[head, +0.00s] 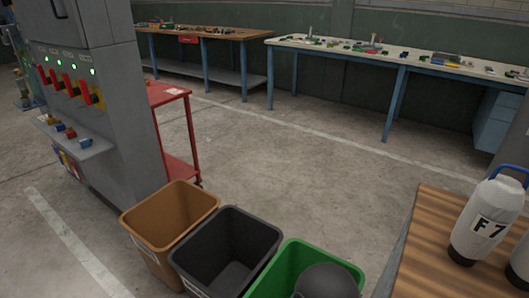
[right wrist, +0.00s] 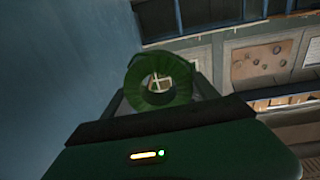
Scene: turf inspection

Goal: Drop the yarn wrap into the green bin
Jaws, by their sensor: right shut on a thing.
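The yarn wrap, a dark green ring (right wrist: 162,101) with a hole in its middle, is in the right wrist view. My right gripper (right wrist: 160,84) is shut on it, one finger on each side. The green bin (head: 287,258) stands at the bottom of the head view, right of the black bin. A dark rounded part, seemingly of my right arm, covers much of the green bin's opening. The yarn wrap and right gripper fingers cannot be made out in the head view. My left gripper is not in view.
A brown bin (head: 158,238) and a black bin (head: 210,271) stand left of the green one. A wooden table (head: 428,247) with white bottles (head: 486,218) is at right. A grey machine (head: 120,110) and red cart (head: 180,165) stand at left. Workbenches line the back; the middle floor is clear.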

